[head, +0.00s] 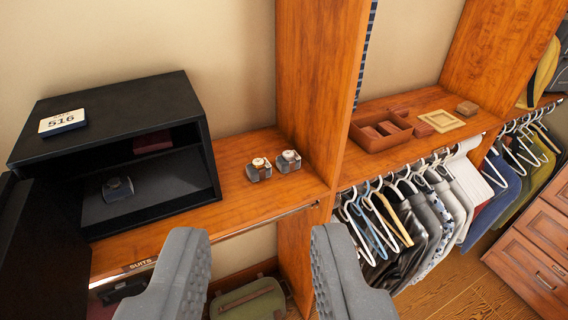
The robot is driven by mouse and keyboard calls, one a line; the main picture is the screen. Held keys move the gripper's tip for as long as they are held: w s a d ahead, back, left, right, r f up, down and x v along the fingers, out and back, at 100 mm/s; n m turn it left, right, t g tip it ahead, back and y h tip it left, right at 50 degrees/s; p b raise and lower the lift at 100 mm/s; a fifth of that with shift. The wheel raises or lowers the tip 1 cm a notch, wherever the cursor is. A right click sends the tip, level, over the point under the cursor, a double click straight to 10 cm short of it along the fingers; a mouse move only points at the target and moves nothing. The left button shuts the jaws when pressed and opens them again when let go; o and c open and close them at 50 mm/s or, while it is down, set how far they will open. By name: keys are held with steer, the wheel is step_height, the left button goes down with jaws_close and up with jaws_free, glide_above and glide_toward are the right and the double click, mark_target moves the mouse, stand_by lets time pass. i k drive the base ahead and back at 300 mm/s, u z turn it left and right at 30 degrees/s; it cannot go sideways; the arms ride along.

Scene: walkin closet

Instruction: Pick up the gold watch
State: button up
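A gold watch (259,163) sits on a small grey cushion on the wooden shelf, to the right of a black safe. A silver-toned watch (290,156) on a similar cushion stands just right of it, close to the wooden upright. My gripper (260,236) is open and empty. Its two grey padded fingers are wide apart in the lower middle of the picture, nearer to me than the shelf's front edge. The gold watch lies above the gap between the fingertips in the picture and is not touched.
The open black safe (120,106) holds a dark watch (117,188) and a reddish box (152,142). A tall wooden upright (312,90) bounds the shelf on the right. A rod runs under the shelf's front edge. Shelf (225,214) in front of the watches is clear.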

mark_target(260, 169)
steer(key=z, duration=0.35)
steer(key=i, duration=0.95)
steer(key=u, duration=0.55)
